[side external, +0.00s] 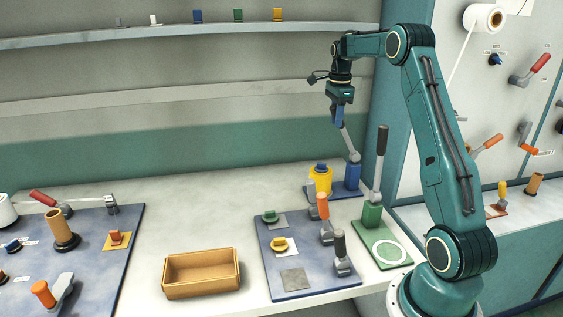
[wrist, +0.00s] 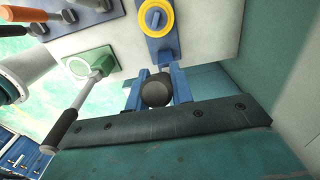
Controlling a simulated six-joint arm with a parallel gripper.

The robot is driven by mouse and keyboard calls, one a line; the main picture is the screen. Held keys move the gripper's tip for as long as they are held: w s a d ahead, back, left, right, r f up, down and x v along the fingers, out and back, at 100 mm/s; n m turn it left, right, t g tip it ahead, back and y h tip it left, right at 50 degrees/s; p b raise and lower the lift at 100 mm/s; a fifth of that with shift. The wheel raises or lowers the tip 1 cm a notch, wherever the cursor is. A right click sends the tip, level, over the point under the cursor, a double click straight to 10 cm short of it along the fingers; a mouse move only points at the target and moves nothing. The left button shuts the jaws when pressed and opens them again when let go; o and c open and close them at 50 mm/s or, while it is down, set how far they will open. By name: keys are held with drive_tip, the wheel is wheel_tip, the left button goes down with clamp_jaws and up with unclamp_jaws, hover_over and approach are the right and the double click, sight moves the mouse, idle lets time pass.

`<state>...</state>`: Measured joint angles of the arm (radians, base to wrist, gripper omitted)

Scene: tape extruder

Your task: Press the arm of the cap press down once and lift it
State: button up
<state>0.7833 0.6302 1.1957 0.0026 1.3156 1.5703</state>
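The cap press (side external: 352,178) has a blue base block at the back right of the table, and its jointed arm (side external: 348,142) is raised, leaning up and left. A yellow jar (side external: 321,181) with a blue cap (side external: 321,168) stands beside the block. The wrist view shows the jar (wrist: 150,33) from above. My gripper (side external: 340,118) is at the upper end of the press arm. In the wrist view its two blue fingers (wrist: 157,82) flank the round dark end of the handle (wrist: 155,92) and appear to touch both sides. The contact faces are hidden.
A green press (side external: 371,216) with a tall black-handled lever (side external: 381,155) stands close to the right. A blue board (side external: 292,283) with levers and knobs lies in front. An orange tray (side external: 201,287) is left of it, with clear table behind the tray.

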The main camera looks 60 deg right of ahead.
drive_tip(key=shift+w+a+f, duration=0.1)
drive_tip(key=shift+w+a, duration=0.1)
clamp_jaws()
drive_tip(key=shift+w+a+f+g+h, duration=0.25)
drive_tip(key=shift+w+g+h, duration=0.05)
drive_tip(key=w+a+f+g+h, duration=0.3)
drive_tip(key=a+f, duration=0.1)
drive_tip(key=f, duration=0.1)
drive_tip(key=shift+w+f+g+h, duration=0.3)
drive_tip(key=shift+w, duration=0.1)
idle(0.9)
idle(0.5)
drive_tip(key=o, duration=0.9)
unclamp_jaws()
drive_tip(key=shift+o, duration=0.2)
drive_tip(key=shift+d, duration=0.1)
drive_tip(key=shift+s+d+r, duration=0.1)
drive_tip(key=shift+r, duration=0.05)
